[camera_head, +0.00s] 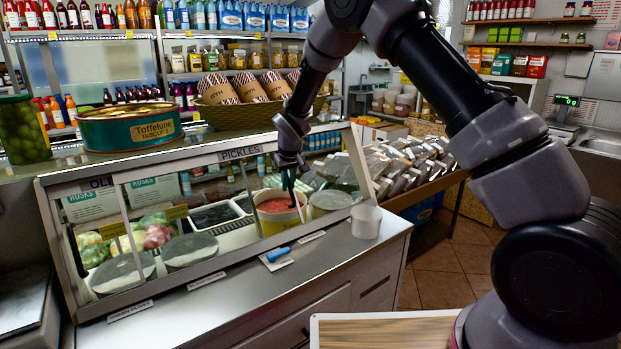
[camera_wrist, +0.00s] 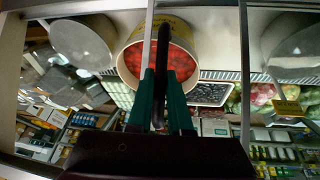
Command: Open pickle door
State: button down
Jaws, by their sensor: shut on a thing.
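The glass-fronted counter case has a "PICKLES" label (camera_head: 240,153) on its top rail. Its slanted pickle door (camera_head: 272,185) is glass in a thin metal frame. My gripper (camera_head: 290,182) is at the right part of this door, in front of a tub of red food. In the wrist view, the green fingers (camera_wrist: 163,100) are shut around a black upright door handle (camera_wrist: 165,45). I cannot tell how far the door stands open. Another black handle (camera_head: 76,250) is at the case's left end.
Inside are a red-filled tub (camera_head: 278,212) and lidded round tubs (camera_head: 190,249). A basket (camera_head: 250,113), a green tin (camera_head: 130,126) and a jar (camera_head: 22,130) are on top.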

aim_at(272, 197)
jog(key=s+a, duration=0.3)
jog(key=a, duration=0.1)
jog(key=shift+s+a+f, duration=0.1)
jog(key=shift+s+a, duration=0.25)
jog(key=shift+a, duration=0.05)
jog(key=c, duration=1.1)
grip_release()
jog(key=shift+r, duration=0.35)
jog(key=v, duration=1)
jog(key=shift+s, duration=0.15)
jog(key=shift+d+r, duration=0.1)
